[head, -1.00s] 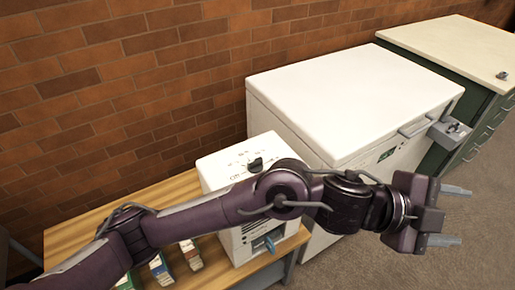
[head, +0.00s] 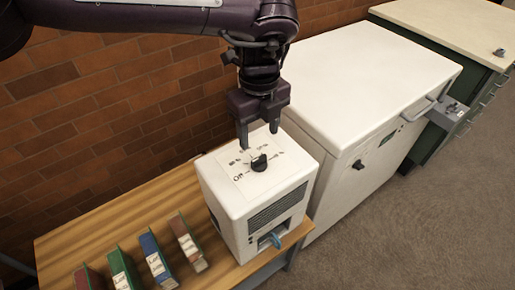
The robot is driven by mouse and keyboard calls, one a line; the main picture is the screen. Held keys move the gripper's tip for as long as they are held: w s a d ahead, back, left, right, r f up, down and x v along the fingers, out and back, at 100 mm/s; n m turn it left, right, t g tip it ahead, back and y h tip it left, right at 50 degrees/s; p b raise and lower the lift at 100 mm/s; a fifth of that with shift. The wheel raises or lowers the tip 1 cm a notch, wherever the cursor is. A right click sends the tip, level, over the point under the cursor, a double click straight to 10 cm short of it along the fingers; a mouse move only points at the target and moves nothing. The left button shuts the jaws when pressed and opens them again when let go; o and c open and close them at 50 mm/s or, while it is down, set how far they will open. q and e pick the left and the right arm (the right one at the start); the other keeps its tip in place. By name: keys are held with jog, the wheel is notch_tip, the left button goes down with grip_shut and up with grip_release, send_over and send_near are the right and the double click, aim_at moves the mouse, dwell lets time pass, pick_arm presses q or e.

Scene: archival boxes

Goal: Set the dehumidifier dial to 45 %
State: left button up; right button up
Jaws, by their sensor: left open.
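The dehumidifier (head: 225,200) is a white box on the wooden table, with a vent grille and a blue-grey part low on its front. Its black dial (head: 260,163) sits on top, ringed by printed marks that are too small to read surely, apart from what looks like "Off" on the left. My left gripper (head: 259,142) points down just above and behind the dial. Its two fingers are apart with nothing between them, and I see no clear contact with the dial. My right gripper is not in view.
Several small coloured boxes (head: 156,262) stand on the wooden table (head: 75,238) left of the dehumidifier. A large white chest (head: 365,75) stands close on its right, with a green cabinet (head: 440,125) beyond. A brick wall (head: 80,100) runs behind.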

aim_at(259, 158)
pick_arm(q)
notch_tip(259, 158, down, 8)
jog(key=shift+r+p, duration=0.2)
jog(key=shift+p, duration=0.2)
jog(key=shift+c, duration=0.5)
jog(key=c, duration=0.9)
